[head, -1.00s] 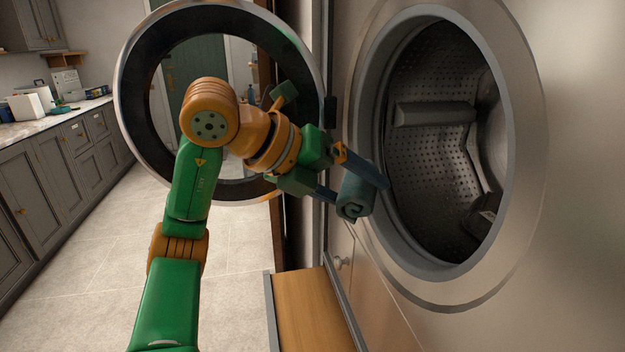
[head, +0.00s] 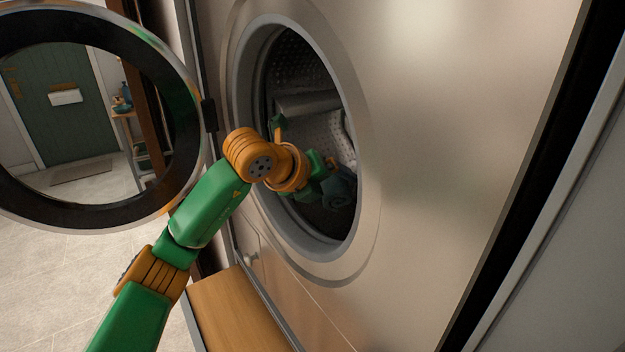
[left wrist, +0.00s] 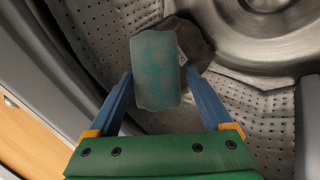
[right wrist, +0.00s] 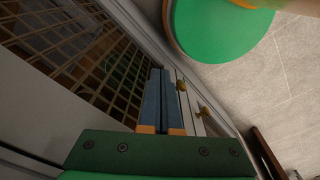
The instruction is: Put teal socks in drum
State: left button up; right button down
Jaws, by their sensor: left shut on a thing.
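The teal socks (head: 341,188) are a rolled bundle inside the washer's drum (head: 303,72), near the lower part of the opening. In the left wrist view the socks (left wrist: 155,70) sit between the fingers of my left gripper (left wrist: 160,85), which is shut on them. The perforated drum wall (left wrist: 95,35) lies behind. My left arm reaches through the round opening, and the gripper (head: 332,178) is partly hidden in shadow. My right gripper (right wrist: 160,75) is shut and empty, away from the drum.
A dark grey cloth-like thing (left wrist: 190,45) lies in the drum behind the socks. The round washer door (head: 178,60) stands open at left. A wooden bench (head: 235,312) is below the opening. A wire basket or rack (right wrist: 85,50) is beside my right gripper.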

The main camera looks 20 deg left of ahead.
pick_arm(q)
jog(key=shift+w+d+f, duration=0.25)
jog(key=shift+w, duration=0.2)
jog(key=o, duration=1.1)
jog(key=shift+s+a+r, duration=0.1)
jog(key=shift+s, duration=0.1)
jog(key=b+v, duration=0.2)
jog(key=v, duration=0.4)
jog(key=shift+b, duration=0.3)
jog(key=shift+s+r, duration=0.25)
